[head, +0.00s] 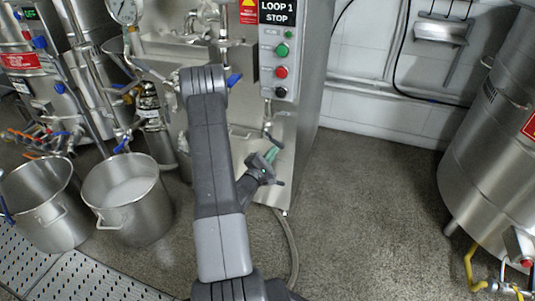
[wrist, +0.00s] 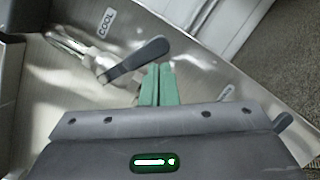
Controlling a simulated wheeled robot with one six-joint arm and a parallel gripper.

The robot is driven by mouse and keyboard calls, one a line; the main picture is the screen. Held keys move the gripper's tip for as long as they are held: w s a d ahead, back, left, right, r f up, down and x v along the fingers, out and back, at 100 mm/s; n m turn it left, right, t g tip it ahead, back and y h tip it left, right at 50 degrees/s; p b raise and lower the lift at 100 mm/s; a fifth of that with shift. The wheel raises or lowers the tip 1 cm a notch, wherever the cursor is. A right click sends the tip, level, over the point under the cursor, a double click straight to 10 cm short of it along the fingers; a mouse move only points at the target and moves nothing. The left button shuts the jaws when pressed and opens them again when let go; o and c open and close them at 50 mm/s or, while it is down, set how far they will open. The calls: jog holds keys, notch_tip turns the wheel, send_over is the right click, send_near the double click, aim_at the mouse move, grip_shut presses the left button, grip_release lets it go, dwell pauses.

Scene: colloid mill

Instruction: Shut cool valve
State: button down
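The cool valve (wrist: 101,65) is in the wrist view, on a steel pipe at upper left, beside a label reading COOL. Its dark grey lever handle (wrist: 136,61) slants up to the right, with its free end just beyond my fingertips. My gripper (wrist: 159,84) has its two green fingers side by side, with nothing visible between them. I cannot tell whether they touch the handle. In the head view my gripper (head: 270,157) is low in front of the steel cabinet, just below a small pipe fitting (head: 268,128).
The steel cabinet (head: 305,75) carries a LOOP 1 STOP button panel (head: 280,50). Steel pots (head: 128,200) stand at left. A large steel tank (head: 490,150) stands at right. A hose (head: 292,245) lies on the floor. Open floor (head: 370,220) lies between cabinet and tank.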

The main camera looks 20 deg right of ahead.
aim_at(281, 145)
jog(key=shift+s+d+r, duration=0.3)
jog(key=shift+d+r, duration=0.15)
jog(key=shift+r, duration=0.2)
jog(key=shift+s+d+r, duration=0.25)
jog(key=shift+d+r, duration=0.15)
jog(key=shift+r, duration=0.3)
